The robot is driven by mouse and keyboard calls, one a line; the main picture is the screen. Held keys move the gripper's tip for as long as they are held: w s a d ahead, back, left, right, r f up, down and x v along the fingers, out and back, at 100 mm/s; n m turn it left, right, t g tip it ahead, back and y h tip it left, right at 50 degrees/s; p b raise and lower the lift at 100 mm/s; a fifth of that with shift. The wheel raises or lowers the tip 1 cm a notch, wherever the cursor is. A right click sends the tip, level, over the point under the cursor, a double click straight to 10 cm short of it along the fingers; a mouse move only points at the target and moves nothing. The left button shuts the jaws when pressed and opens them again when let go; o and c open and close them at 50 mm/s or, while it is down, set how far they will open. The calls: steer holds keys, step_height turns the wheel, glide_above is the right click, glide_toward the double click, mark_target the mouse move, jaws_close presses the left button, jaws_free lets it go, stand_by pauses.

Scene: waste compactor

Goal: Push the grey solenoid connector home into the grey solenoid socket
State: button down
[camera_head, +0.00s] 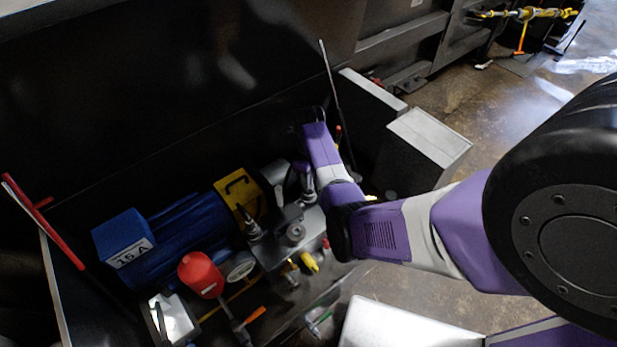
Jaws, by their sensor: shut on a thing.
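My purple and white arm reaches in from the right, and its end bends down over a grey metal block (272,252) beside the blue motor. My gripper (309,200) is small and partly covered by my own arm links, at the block's back right. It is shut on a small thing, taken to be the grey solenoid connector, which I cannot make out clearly. The grey solenoid socket cannot be told apart among the fittings on the block. Whether connector and socket touch cannot be seen. A round grey fitting (295,232) stands on the block, left of and nearer than my gripper.
A red canister (201,274), a gauge (240,267) and yellow fittings (309,262) crowd the front. A dark wall (150,90) rises behind. A grey box (425,140) stands right.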

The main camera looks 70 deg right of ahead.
steer(key=shift+f+b, duration=0.95)
steer(key=shift+f, duration=0.5)
stand_by(0.4)
steer(key=c, duration=1.1)
jaws_free()
steer(key=shift+r, duration=0.15)
steer(key=shift+c, duration=0.3)
steer(key=shift+r+p, duration=3)
steer(key=shift+r, duration=0.4)
